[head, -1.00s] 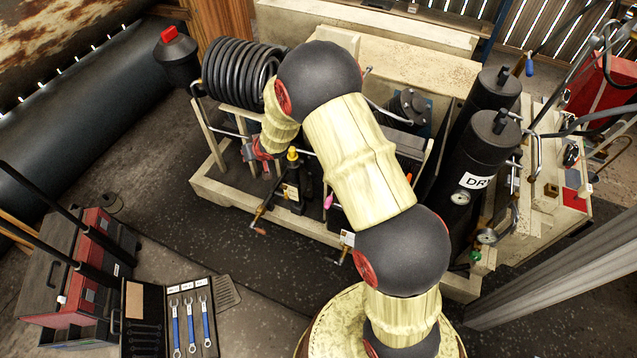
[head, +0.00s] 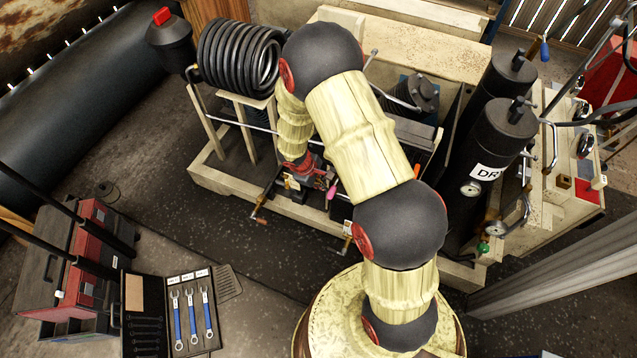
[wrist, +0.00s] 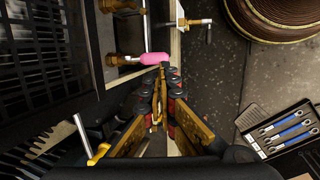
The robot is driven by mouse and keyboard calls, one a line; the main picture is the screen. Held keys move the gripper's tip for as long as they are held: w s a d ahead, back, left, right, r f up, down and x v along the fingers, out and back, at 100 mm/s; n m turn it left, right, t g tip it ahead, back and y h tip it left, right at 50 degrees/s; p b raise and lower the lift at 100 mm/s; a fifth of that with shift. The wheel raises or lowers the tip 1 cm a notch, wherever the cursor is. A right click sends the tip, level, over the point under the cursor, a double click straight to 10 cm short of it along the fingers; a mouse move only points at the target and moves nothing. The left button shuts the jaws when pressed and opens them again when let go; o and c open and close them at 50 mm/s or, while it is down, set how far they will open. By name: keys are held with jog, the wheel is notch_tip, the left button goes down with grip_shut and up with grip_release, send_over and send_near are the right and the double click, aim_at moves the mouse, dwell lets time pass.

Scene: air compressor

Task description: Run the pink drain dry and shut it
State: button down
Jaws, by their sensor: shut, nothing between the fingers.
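The pink drain handle (wrist: 153,59) lies across the picture at the compressor frame's edge in the wrist view, on a metal fitting to its left. It shows small in the head view (head: 332,190), just below my gripper. My gripper (wrist: 163,72) is shut and empty, with its fingertips right at the pink handle's lower edge; I cannot tell whether they touch it. In the head view my gripper (head: 322,182) is partly hidden by my arm. No water stream from the drain can be made out.
A yellow-topped part (wrist: 100,152) sits at lower left. A tray of wrenches (head: 190,310) is on the floor. Dark tanks (head: 495,140) stand right. Floor in front is open.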

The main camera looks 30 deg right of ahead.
aim_at(328, 196)
jog(key=b+x, duration=0.2)
jog(key=x, duration=0.6)
jog(key=shift+w+b, duration=0.1)
jog(key=shift+b, duration=0.2)
jog(key=shift+a, duration=0.1)
notch_tip(328, 196, down, 2)
jog(key=b, duration=0.3)
jog(key=shift+a, duration=0.1)
jog(key=shift+r, duration=0.1)
jog(key=shift+a+r+p, duration=0.1)
jog(key=shift+r+p, duration=0.15)
jog(key=shift+p, duration=0.05)
jog(key=s+a+p+v, duration=0.2)
jog(key=p+v, duration=0.3)
jog(key=v, duration=0.8)
jog(key=shift+f+p, duration=0.3)
jog(key=shift+f, duration=0.05)
